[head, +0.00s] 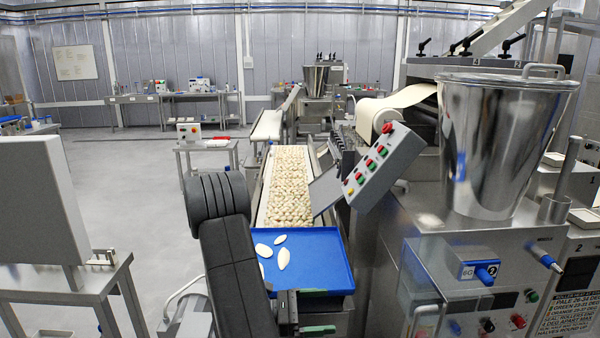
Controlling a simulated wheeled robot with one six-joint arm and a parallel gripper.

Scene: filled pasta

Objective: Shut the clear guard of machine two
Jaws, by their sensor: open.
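Machine two (415,222) is the large steel machine at the right of the head view, with a steel hopper on top and a "2" on its front. A clear panel (420,275), which looks like its guard, is at the machine's lower front, with a pale handle-like bar (425,312) near its lower edge. It seems to stand out at a slant, but its lower part is cut off and I cannot tell how far open it is. My gripper (315,311) is at the bottom middle, left of the panel and apart from it, open and empty, its fingers showing green pads.
A blue tray (330,262) with several pale pasta pieces lies just beyond my gripper, at the end of a pasta-filled conveyor (287,185). A tilted button box (383,165) juts out above it. A grey-topped stand (60,280) is at left; open floor (130,190) lies beyond.

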